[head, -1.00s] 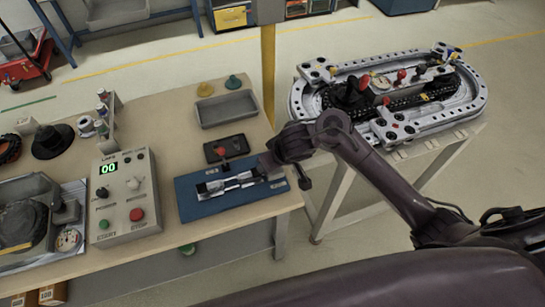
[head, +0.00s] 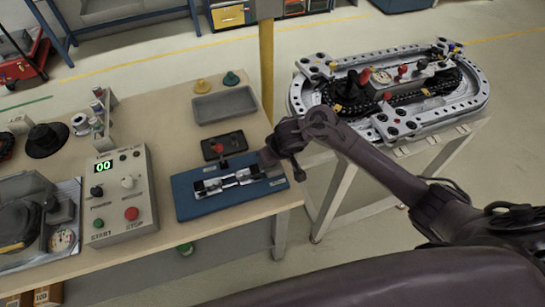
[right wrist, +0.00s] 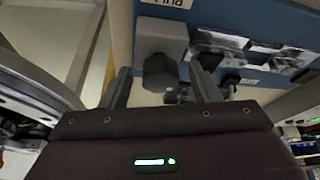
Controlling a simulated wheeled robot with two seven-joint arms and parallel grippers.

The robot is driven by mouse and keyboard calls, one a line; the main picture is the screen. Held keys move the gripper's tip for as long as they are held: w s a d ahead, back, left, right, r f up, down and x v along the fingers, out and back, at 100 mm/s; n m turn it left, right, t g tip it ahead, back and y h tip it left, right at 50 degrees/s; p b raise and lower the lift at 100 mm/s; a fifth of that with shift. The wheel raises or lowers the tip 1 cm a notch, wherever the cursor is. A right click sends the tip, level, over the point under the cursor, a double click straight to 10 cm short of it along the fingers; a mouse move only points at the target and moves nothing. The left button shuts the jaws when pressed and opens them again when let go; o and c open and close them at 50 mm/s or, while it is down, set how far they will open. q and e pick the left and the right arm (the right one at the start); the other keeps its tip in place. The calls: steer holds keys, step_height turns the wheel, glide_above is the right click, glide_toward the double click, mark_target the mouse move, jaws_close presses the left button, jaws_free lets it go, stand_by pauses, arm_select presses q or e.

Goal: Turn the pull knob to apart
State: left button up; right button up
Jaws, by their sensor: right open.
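A blue board (head: 185,205) with shiny metal fixtures (head: 228,181) lies near the front right of the wooden table. My right gripper (head: 284,168) is over the board's right end. In the right wrist view, a dark knob (right wrist: 160,73) on a pale grey block (right wrist: 165,35) stands between the two open fingers (right wrist: 160,82). A gap shows on each side of it, so it is not gripped. This looks like the pull knob; in the head view my gripper hides it. Its turn position cannot be read. My left gripper is not in view.
Left of the board stands a grey control box (head: 122,195) with buttons and a green display. Behind the board are a dark plate with a red knob (head: 217,148) and a grey tray (head: 224,105). The ring track (head: 385,95) is on another table at right.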

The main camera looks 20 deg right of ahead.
steer(key=c, duration=1)
